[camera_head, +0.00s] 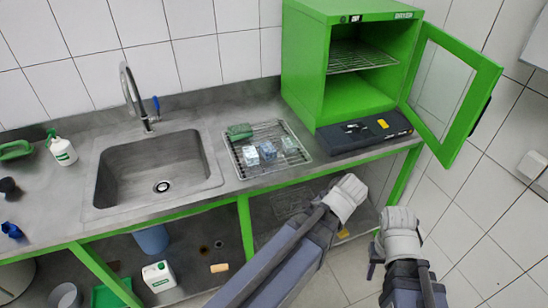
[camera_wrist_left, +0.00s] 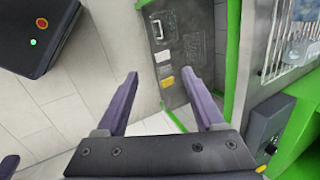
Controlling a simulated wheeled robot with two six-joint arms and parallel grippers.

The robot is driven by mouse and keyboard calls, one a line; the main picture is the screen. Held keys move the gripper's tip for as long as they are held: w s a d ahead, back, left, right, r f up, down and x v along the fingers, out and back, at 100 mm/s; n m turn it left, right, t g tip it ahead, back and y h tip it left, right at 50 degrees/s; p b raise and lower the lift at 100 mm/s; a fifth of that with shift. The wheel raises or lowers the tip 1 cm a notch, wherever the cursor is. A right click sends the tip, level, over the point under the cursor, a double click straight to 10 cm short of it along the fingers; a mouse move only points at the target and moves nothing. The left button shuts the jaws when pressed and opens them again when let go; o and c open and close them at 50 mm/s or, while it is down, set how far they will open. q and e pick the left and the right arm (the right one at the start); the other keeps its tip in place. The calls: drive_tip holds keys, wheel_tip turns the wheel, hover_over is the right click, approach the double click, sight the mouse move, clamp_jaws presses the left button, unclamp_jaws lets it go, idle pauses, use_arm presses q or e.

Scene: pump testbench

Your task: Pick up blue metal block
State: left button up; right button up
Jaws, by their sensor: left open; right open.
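A small pale-blue block (camera_head: 267,150) sits on the wire rack (camera_head: 281,170) on the steel counter, right of the sink. A whitish-blue block (camera_head: 250,156) is just left of it, and another pale block (camera_head: 289,143) is to its right. Which one is metal I cannot tell. My right gripper (camera_head: 376,262) is open, low in front of the bench and apart from the rack; its fingers show poorly. My left gripper (camera_wrist_left: 161,74) is open and empty between its two purple fingers in the left wrist view. In the head view I cannot make out its fingers.
A green item (camera_head: 239,131) lies at the rack's back left. The sink (camera_head: 160,165) is left of the rack. A green cabinet (camera_head: 305,70) with its door (camera_head: 455,85) open and a dark flat device (camera_head: 365,132) stand right. The green bench edge is between my arms and the rack.

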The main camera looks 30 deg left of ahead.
use_arm(q)
drive_tip(key=w+a+m+t+y+b, duration=0.35)
drive_tip(key=w+a+m, duration=0.5)
drive_tip(key=a, duration=0.45)
drive_tip(key=m+t+y+b, duration=0.2)
drive_tip(key=m+y+b, duration=0.1)
drive_tip(key=m, duration=0.3)
approach(268, 151)
drive_tip(key=shift+g, duration=0.25)
drive_tip(key=w+f, duration=0.1)
drive_tip(key=w+a+f, duration=0.1)
drive_tip(key=w+f, duration=0.1)
drive_tip(key=shift+a+f, duration=0.15)
drive_tip(key=shift+a, duration=0.2)
drive_tip(key=shift+w+a+r+m+y, duration=0.15)
drive_tip(key=shift+a+r+m+y, duration=0.25)
drive_tip(key=shift+m, duration=0.25)
drive_tip(key=shift+b+x, duration=0.5)
drive_tip(key=shift+x, duration=0.55)
drive_tip(key=shift+w+a+f, duration=0.15)
drive_tip(key=shift+a+f, duration=0.05)
drive_tip(key=shift+f, duration=0.05)
drive_tip(key=b+x, duration=0.2)
drive_tip(key=x, duration=0.3)
drive_tip(key=shift+w+f, duration=0.1)
use_arm(e)
wheel_tip(268, 151, down, 11)
use_arm(q)
drive_tip(key=shift+c, duration=0.3)
clamp_jaws()
